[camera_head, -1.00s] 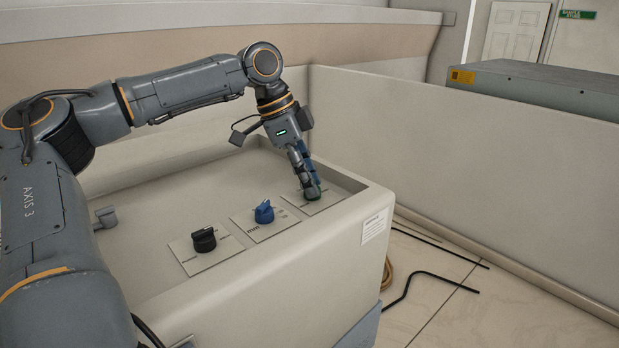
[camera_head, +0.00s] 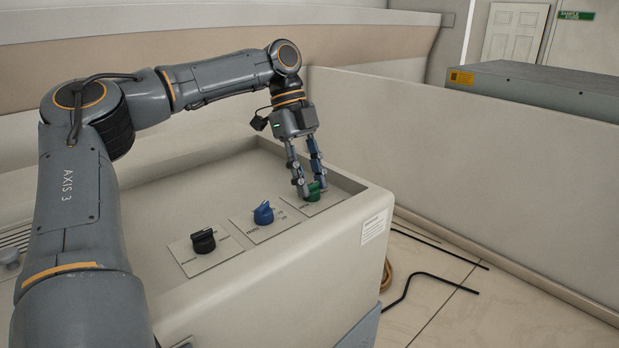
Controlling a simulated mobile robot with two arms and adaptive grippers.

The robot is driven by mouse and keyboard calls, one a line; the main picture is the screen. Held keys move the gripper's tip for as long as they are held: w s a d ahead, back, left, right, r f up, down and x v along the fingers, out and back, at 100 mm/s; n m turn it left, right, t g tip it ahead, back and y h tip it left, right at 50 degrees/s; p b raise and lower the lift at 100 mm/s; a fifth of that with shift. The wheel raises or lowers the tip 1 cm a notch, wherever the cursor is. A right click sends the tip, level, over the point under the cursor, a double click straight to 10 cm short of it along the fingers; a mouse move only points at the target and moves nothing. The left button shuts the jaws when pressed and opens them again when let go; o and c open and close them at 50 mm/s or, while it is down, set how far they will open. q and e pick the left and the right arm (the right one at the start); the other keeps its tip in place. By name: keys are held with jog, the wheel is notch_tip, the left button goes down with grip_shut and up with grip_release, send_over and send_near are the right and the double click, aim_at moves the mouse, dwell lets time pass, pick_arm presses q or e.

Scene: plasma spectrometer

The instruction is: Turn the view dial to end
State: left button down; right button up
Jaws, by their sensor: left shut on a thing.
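Three dials stand on plates in a row on the beige console (camera_head: 330,252). The black dial (camera_head: 203,241) is nearest, the blue dial (camera_head: 263,213) is in the middle, and the green dial (camera_head: 313,192) is at the far right end. My left gripper (camera_head: 310,190) points down over the green dial, with its two fingers shut around it. The fingers hide part of the green dial and some of its plate. Which dial is the view dial cannot be read from the small labels. My right gripper is not in view.
A raised rim (camera_head: 350,200) runs around the console's recessed top. A beige wall panel (camera_head: 470,165) stands behind and to the right. A grey box (camera_head: 545,88) sits beyond it. Black cables (camera_head: 432,275) lie on the floor at right.

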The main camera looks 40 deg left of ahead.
pick_arm(q)
jog(key=shift+r, duration=0.1)
dwell(0.3)
jog(key=c, duration=1)
grip_release()
jog(key=v, duration=1.2)
jog(key=shift+w, duration=0.1)
